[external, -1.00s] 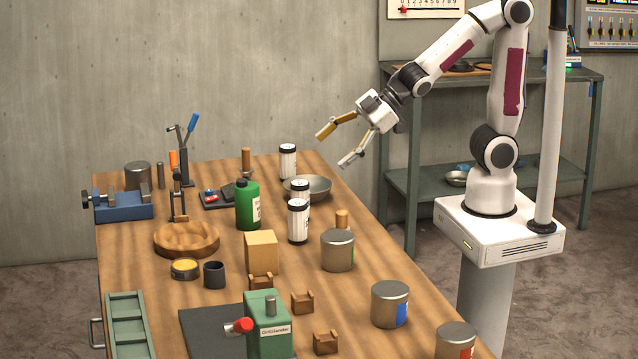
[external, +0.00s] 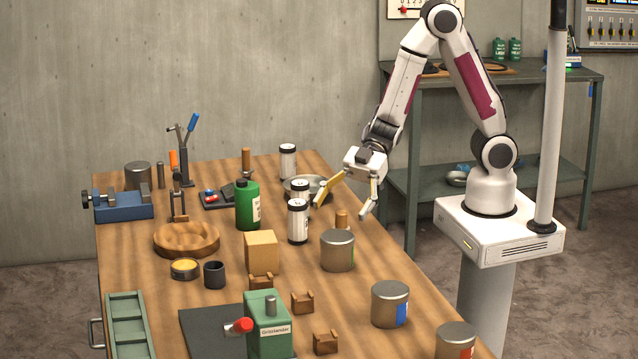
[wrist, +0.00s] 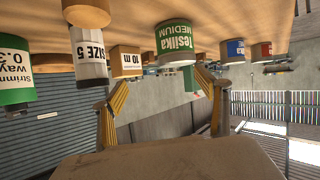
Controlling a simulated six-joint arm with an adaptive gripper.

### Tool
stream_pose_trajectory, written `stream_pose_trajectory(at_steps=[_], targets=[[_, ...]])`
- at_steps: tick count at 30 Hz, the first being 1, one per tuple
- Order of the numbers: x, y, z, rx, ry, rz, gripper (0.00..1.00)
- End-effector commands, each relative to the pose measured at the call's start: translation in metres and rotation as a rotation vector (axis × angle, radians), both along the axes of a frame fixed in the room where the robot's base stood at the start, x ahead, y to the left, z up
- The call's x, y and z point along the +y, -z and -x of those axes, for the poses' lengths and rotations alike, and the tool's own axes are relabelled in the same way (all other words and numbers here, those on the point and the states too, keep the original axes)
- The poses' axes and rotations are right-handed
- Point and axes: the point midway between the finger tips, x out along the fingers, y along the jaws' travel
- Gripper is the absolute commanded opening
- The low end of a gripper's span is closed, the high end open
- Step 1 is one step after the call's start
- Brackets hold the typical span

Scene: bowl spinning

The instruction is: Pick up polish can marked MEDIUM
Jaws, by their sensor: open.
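The polish can marked MEDIUM (wrist: 176,42) shows upside down in the wrist view, with a green and white label. In the external view it appears to be the grey metal can (external: 337,251) near the table's right edge, its label facing away. My gripper (external: 341,211) is open and empty, above and behind this can, apart from it. In the wrist view the two yellowish fingers of my gripper (wrist: 162,82) are spread, with the can ahead, nearer the right finger.
A wooden peg (external: 342,219) stands just behind the can. White, black-capped containers (external: 298,222) stand to its left, beside a metal bowl (external: 322,187). A tan block (external: 261,252) is left of the can. Blue-labelled (external: 388,304) and red-labelled cans (external: 455,342) stand nearer the front.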

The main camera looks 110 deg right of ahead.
Motion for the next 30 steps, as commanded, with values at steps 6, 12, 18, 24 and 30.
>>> stream_pose_trajectory(at_steps=[6,12,18,24,30], targets=[[0.016,0.010,0.014,0.021,-0.066,-0.076,0.74],[0.019,0.010,0.016,0.024,-0.078,-0.090,0.74],[0.019,0.010,0.016,0.023,-0.077,-0.089,0.74],[0.023,0.013,0.012,0.023,-0.077,-0.088,0.74],[0.033,0.018,0.004,0.024,-0.077,-0.089,0.74]])
